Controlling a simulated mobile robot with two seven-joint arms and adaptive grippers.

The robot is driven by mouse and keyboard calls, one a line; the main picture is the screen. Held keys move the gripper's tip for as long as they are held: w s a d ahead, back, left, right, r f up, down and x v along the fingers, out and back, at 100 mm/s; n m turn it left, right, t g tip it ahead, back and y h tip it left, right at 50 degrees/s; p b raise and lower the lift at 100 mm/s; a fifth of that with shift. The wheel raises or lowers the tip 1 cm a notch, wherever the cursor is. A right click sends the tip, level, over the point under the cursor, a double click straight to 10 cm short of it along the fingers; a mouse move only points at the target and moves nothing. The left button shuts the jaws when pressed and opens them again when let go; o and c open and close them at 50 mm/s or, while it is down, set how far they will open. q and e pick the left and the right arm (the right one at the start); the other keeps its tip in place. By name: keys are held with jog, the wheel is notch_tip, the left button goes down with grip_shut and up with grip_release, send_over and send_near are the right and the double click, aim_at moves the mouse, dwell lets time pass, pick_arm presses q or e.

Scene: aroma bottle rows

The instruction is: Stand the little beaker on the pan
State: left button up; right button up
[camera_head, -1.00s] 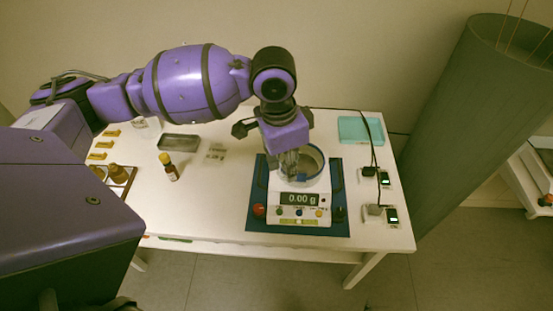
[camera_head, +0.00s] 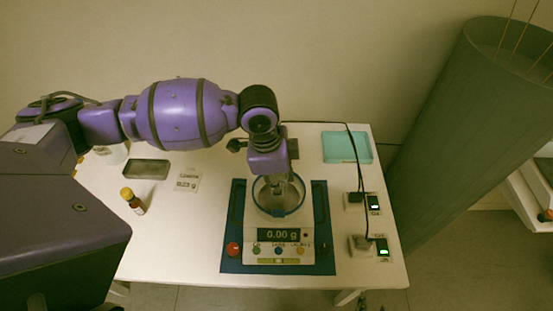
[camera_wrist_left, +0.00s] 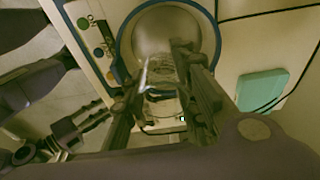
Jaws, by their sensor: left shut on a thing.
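The balance (camera_head: 251,222) stands on a blue mat and its display reads 0.00 g. Its round pan area sits inside a clear ring with a blue rim (camera_head: 259,205); the pan (camera_wrist_left: 160,32) also shows in the left wrist view. My left gripper (camera_head: 278,187) points down over the ring. It is shut on the little beaker (camera_wrist_left: 160,72), a clear glass shape between the fingers in the left wrist view. In the head view the fingers mostly hide the beaker. I cannot tell whether its base touches the pan.
A brown bottle with a yellow cap (camera_head: 133,201) stands at the left. A grey tray (camera_head: 146,169) and a small label card (camera_head: 187,182) lie behind it. A teal tray (camera_head: 346,147) and two small cabled devices (camera_head: 365,245) are at the right.

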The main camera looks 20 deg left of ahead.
pick_arm(q)
notch_tip(320, 180, down, 3)
jog(key=shift+r, duration=0.2)
jog(key=shift+w+b, duration=0.15)
jog(key=shift+b, duration=0.35)
jog(key=f, duration=0.1)
jog(key=f+b, duration=0.1)
jog(key=shift+w+f+b, duration=0.3)
jog(key=shift+w+a+f+b, duration=0.1)
jog(key=shift+f+b, duration=0.45)
jog(key=shift+f, duration=0.15)
jog(key=shift+r, duration=0.4)
jog(key=shift+f, duration=0.25)
jog(key=o, duration=1)
pick_arm(e)
jog(key=shift+g, duration=0.3)
jog(key=f, duration=0.1)
jog(key=s+d+f, duration=0.1)
jog(key=f, duration=0.1)
jog(key=s+f, duration=0.1)
jog(key=shift+d+f, duration=0.25)
jog(key=shift+d, duration=0.05)
